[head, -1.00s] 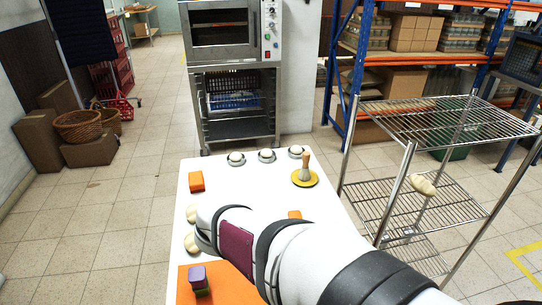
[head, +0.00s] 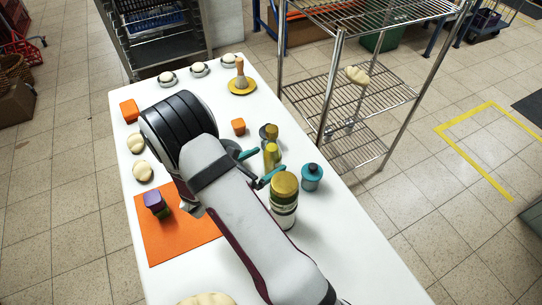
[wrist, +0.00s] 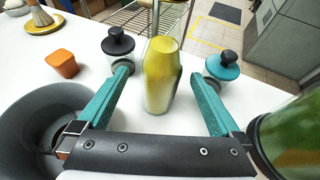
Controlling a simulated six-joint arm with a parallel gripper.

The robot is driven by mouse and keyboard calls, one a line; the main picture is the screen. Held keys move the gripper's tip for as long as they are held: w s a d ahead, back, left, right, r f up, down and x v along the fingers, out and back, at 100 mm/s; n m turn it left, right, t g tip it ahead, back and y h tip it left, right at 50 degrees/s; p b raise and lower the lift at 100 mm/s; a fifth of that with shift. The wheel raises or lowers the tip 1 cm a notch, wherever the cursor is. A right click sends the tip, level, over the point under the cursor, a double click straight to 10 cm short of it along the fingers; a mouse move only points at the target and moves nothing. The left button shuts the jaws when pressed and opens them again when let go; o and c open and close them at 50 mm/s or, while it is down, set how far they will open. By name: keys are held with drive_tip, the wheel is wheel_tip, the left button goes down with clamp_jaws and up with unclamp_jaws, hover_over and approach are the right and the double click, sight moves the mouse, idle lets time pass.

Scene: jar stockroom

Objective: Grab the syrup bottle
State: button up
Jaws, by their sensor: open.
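A bottle (wrist: 160,75) with a yellow top and pale lower body, which looks like the syrup bottle, stands upright on the white table. It also shows in the head view (head: 271,156), partly hidden by my arm. My gripper (wrist: 161,74) is open, with one teal finger on each side of the bottle. White table shows between each finger and the bottle in the wrist view. In the head view the teal fingertips of my gripper (head: 260,164) show near the bottle.
A black-lidded jar (wrist: 118,45) and a teal-lidded jar (wrist: 222,66) stand just beyond the fingers. A large gold-lidded jar (head: 284,188) stands close to my arm. An orange block (wrist: 62,65) and a yellow dish (head: 242,88) are farther off.

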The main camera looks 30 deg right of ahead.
sight(278, 153)
drive_tip(key=x, duration=0.6)
drive_tip(key=shift+w+d+r, duration=0.1)
drive_tip(key=shift+r, duration=0.05)
clamp_jaws()
